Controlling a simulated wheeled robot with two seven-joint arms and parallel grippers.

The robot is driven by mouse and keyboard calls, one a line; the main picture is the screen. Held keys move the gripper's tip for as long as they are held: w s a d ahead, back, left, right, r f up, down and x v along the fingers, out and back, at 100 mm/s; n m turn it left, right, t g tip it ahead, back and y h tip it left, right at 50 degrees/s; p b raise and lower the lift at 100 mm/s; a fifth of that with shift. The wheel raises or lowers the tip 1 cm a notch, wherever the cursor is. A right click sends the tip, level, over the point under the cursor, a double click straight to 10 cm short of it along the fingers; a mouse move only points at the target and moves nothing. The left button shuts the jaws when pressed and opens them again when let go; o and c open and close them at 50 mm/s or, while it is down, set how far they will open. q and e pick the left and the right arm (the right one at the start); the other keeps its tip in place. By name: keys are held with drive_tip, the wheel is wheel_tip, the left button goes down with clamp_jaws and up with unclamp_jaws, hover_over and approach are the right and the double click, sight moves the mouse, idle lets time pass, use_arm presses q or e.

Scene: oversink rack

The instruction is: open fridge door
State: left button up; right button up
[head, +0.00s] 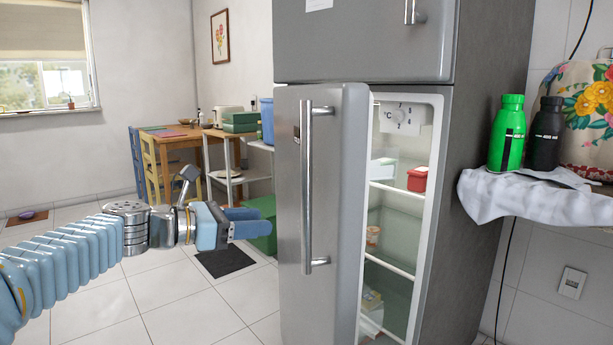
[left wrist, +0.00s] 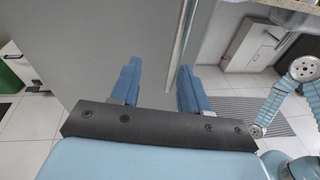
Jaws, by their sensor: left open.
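The grey fridge door (head: 335,210) is the lower door and stands ajar. A gap on its right shows the lit shelves inside. Its long vertical metal handle (head: 307,180) is on the door's front face. My left gripper (head: 262,222) is to the left of the handle, apart from it, with blue fingers pointing toward the door. In the left wrist view the gripper (left wrist: 155,88) is open and empty, its two fingers spread in front of the grey door surface (left wrist: 110,45). A bright vertical strip beside the right finger may be the handle or door edge. My right gripper is not seen.
The upper fridge door (head: 365,40) is shut. A red container (head: 417,179) sits on an inside shelf. Right of the fridge, a green bottle (head: 507,133) and a dark bottle (head: 546,134) stand on a cloth-covered surface.

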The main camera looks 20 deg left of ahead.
use_arm(q)
drive_tip(key=s+r+t+h, duration=0.15)
drive_tip(key=s+r, duration=0.25)
drive_tip(key=r, duration=0.5)
drive_tip(key=p+x, duration=0.1)
drive_tip(key=x, duration=1.2)
drive_tip(key=shift+d, duration=0.2)
drive_tip(key=shift+r, duration=0.15)
clamp_jaws()
drive_tip(key=shift+s, duration=0.1)
